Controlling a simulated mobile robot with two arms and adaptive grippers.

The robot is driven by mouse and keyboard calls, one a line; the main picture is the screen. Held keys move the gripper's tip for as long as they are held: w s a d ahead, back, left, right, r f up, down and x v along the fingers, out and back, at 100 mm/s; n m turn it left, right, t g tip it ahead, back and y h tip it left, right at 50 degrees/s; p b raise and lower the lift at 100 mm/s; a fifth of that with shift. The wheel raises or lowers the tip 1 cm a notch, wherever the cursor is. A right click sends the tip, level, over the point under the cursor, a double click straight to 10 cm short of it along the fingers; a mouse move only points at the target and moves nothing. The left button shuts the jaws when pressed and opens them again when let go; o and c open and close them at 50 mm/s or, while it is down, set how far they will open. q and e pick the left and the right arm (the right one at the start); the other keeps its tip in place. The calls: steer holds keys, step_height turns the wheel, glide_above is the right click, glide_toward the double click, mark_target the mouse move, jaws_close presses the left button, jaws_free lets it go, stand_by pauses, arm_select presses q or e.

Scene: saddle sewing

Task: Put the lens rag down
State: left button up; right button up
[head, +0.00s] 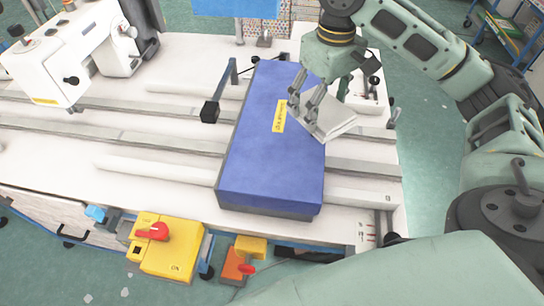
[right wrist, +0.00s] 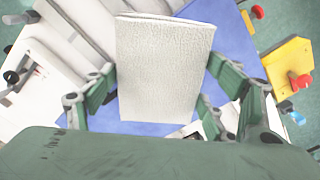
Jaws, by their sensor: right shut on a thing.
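The lens rag (head: 333,122) is a folded, whitish textured cloth, over the right part of a long blue box (head: 262,165) in the head view. My right gripper (head: 311,98) is shut on it from above, and the cloth sits tilted. In the right wrist view the rag (right wrist: 158,72) fills the middle, between the green fingers of my right gripper (right wrist: 158,85). The blue surface (right wrist: 222,22) shows behind it. I cannot tell whether the rag touches the box. My left gripper is not in view.
A white sewing machine (head: 70,55) stands at the table's back left. A yellow switch box (head: 168,248) with a red knob and a smaller orange-and-yellow one (head: 240,260) are at the front edge. The white table (head: 120,135) with grey rails is largely clear left of the blue box.

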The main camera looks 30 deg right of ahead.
steer(key=a+f+p, duration=0.1)
steer(key=a+f, duration=0.2)
steer(key=a, duration=0.3)
steer(key=p, duration=0.1)
glide_above(275, 163)
steer(key=f, duration=0.3)
steer(key=shift+w+d, duration=0.15)
steer(key=shift+d, duration=0.15)
steer(key=shift+a+f, duration=0.2)
steer(key=shift+a, duration=0.05)
steer(key=shift+a+f, duration=0.1)
steer(key=shift+f, duration=0.1)
step_height(275, 163, down, 3)
steer(key=shift+f+p, duration=0.15)
steer(key=shift+p, duration=0.5)
steer(key=shift+f, duration=0.3)
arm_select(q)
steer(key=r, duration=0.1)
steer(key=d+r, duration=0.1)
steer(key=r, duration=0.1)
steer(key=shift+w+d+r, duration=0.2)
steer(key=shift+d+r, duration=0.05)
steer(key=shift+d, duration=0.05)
arm_select(e)
steer(key=shift+f, duration=0.1)
